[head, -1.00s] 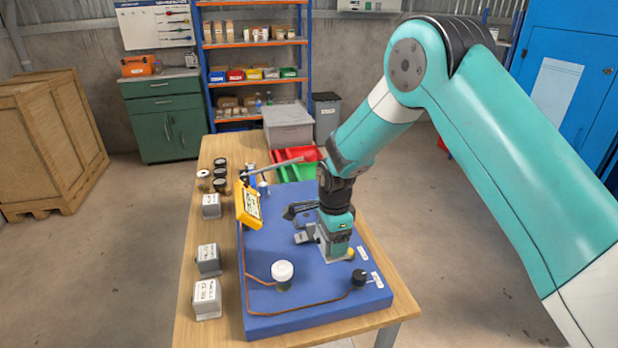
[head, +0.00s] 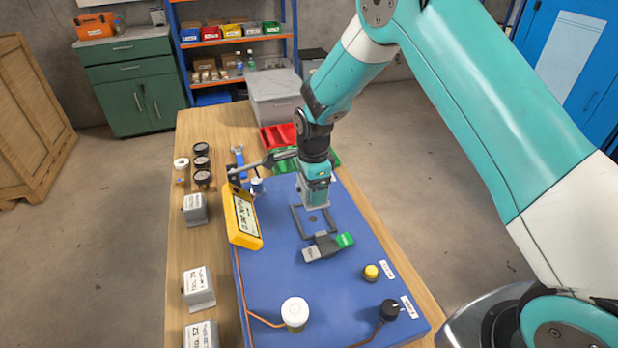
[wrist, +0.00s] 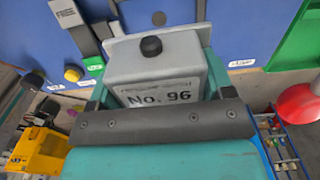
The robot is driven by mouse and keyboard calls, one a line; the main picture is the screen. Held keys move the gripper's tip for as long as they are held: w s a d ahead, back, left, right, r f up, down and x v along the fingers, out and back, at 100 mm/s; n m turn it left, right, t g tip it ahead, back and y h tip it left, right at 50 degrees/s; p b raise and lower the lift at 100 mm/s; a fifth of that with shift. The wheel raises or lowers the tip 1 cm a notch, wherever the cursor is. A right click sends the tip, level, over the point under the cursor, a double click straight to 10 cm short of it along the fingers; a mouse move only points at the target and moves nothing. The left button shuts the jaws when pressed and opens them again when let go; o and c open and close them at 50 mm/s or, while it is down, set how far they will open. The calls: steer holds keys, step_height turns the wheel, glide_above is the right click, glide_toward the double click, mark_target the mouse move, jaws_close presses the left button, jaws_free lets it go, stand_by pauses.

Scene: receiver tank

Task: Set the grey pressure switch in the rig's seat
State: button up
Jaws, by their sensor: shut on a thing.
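The grey pressure switch (head: 313,197), a box marked "No. 96" with a black knob on top, is between the fingers of my gripper (head: 316,178). In the wrist view the switch (wrist: 160,68) sits between both fingers, its flange showing beyond the box. On the blue rig (head: 345,298), a dark grey frame (head: 334,226), which looks like the seat, lies just nearer than the switch. A grey lever with a green end (head: 325,247) is at the frame's near side; a "FREE" label (wrist: 65,11) shows in the wrist view. Whether the switch touches the rig I cannot tell.
A yellow tester (head: 242,216) stands at the rig's left edge. A yellow button (head: 370,272), black knob (head: 389,309) and white cap (head: 295,312) stand on the near part. Several grey boxes (head: 194,209) line the table's left. Red (head: 278,137) and green trays are behind.

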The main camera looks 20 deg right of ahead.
mark_target(313, 219)
steer(key=shift+d+f+b, duration=0.1)
steer(key=shift+f+b, duration=0.3)
steer(key=shift+f, duration=0.2)
steer(key=shift+f+b, duration=2.1)
steer(key=shift+f, duration=1)
steer(key=shift+f+b, duration=0.4)
steer(key=shift+f, duration=0.25)
